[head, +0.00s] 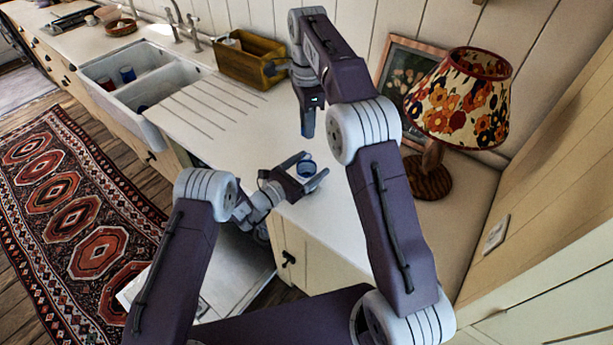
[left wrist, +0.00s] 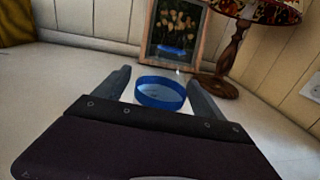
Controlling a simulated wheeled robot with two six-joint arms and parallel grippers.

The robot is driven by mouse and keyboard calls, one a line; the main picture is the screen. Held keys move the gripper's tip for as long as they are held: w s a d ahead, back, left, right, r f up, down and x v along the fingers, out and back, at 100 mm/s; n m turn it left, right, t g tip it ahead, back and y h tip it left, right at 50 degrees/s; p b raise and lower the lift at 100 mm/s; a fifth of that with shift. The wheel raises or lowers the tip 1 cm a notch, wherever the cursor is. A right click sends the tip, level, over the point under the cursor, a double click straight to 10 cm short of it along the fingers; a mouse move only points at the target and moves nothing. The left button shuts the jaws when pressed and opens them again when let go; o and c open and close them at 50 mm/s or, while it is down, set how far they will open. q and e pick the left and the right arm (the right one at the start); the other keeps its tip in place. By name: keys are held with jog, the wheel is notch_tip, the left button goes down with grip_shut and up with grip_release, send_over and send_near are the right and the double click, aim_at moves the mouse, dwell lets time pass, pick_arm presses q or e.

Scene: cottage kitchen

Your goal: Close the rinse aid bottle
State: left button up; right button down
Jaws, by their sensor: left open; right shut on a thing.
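A short round container with a blue rim and pale sides (head: 306,169), apparently the rinse aid bottle, stands on the white counter (head: 345,215). It also shows in the left wrist view (left wrist: 160,92), upright. My left gripper (head: 304,174) is open, with one finger on each side of it; I cannot tell whether they touch it. My right gripper (head: 307,128) points down, above and apart from the container. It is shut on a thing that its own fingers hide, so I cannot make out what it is.
A table lamp with a floral shade (head: 462,100) and a framed picture (head: 405,72) stand at the back right. A yellow-brown crate (head: 250,68) is at the back. The double sink (head: 140,85) holds blue items. The ribbed drainboard (head: 205,108) is clear.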

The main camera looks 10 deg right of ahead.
pick_arm(q)
jog(key=shift+w+d, duration=0.2)
jog(key=shift+d, duration=0.15)
jog(key=shift+c, duration=0.3)
grip_shut()
pick_arm(e)
jog(key=shift+f, duration=2.5)
jog(key=shift+f, duration=0.9)
jog(key=shift+f, duration=0.55)
